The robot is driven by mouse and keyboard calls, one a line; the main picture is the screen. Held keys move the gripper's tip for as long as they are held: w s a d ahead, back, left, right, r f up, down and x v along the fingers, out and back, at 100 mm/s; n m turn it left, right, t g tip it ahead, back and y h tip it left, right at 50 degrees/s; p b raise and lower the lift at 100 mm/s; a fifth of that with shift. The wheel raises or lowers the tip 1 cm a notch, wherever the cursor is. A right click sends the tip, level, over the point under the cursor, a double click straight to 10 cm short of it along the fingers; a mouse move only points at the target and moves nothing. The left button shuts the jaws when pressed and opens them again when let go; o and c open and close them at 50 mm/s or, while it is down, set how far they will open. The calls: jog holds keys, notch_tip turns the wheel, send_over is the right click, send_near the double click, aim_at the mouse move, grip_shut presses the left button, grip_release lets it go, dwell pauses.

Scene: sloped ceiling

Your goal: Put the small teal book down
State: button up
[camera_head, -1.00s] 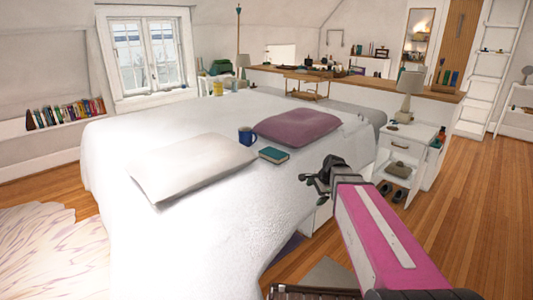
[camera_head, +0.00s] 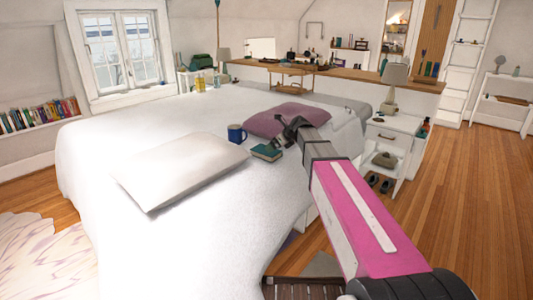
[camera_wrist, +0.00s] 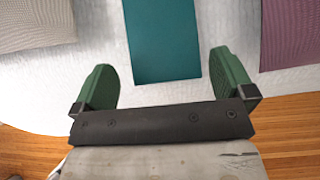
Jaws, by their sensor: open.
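The small teal book (camera_head: 266,152) lies flat on the white bed (camera_head: 210,215), between the white pillow and the purple pillow. A blue mug (camera_head: 236,133) stands just behind it. My gripper (camera_head: 281,134) is above the bed at the book's right side in the head view. In the wrist view my gripper (camera_wrist: 172,80) is open, with a green finger on each side. The teal book (camera_wrist: 163,38) shows between and beyond the fingertips, with white bedding visible on both sides of it. Neither finger appears to touch it. The book's far end is cut off by the frame.
The white pillow (camera_head: 180,172) lies left of the book and the purple pillow (camera_head: 288,118) behind it. A white nightstand (camera_head: 390,140) with a lamp (camera_head: 393,85) stands right of the bed. Wooden floor (camera_head: 465,190) is open at the right.

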aim_at(266, 153)
jog(key=x, duration=0.7)
jog(key=shift+w+a+r, duration=0.15)
jog(key=shift+w+a, duration=0.1)
jog(key=shift+a, duration=0.05)
jog(key=c, duration=0.8)
jog(key=shift+o, duration=0.2)
jog(key=shift+r, duration=0.1)
